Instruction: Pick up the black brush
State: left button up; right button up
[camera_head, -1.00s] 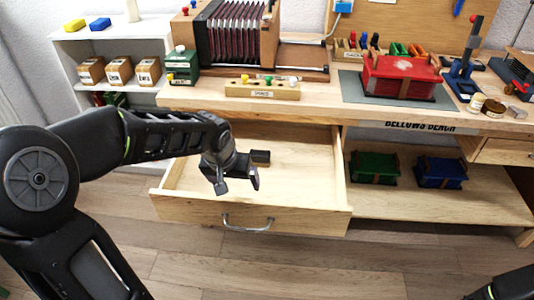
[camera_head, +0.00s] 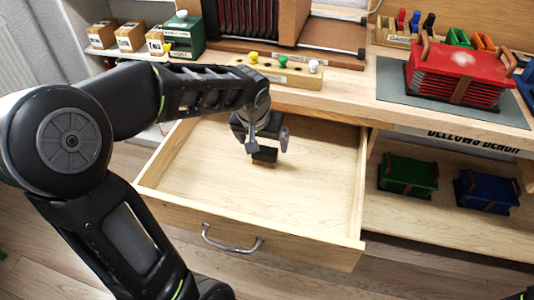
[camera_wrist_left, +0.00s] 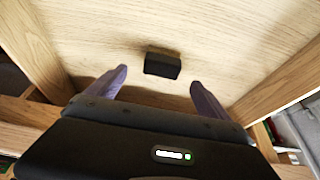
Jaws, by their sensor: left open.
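The black brush (camera_head: 265,155) is a small dark block lying on the floor of the open wooden drawer (camera_head: 200,165). In the left wrist view the brush (camera_wrist_left: 162,66) sits just beyond and between the two purple-grey fingers. My left gripper (camera_head: 268,140) is over the drawer, just above the brush, and partly covers it in the head view. The fingers of my left gripper (camera_wrist_left: 158,82) are apart with nothing between the tips. My right gripper does not show clearly; only a dark bit is at the lower right edge.
Drawer walls surround the brush, with the front panel and metal handle (camera_head: 232,243) nearest me. The bench above holds a peg block (camera_head: 277,70) and a red bellows (camera_head: 460,70). Green (camera_head: 408,173) and blue (camera_head: 487,190) bellows sit on the shelf to the right.

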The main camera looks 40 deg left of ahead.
aim_at(265, 150)
pick_arm(q)
jog(key=shift+b+x, duration=0.3)
jog(key=shift+x, duration=1)
jog(key=x, duration=0.2)
jog(key=b+x, duration=0.1)
jog(key=x, duration=0.2)
jog(key=shift+w+a+f, duration=0.1)
jog(key=shift+a, duration=0.15)
jog(key=c, duration=1.5)
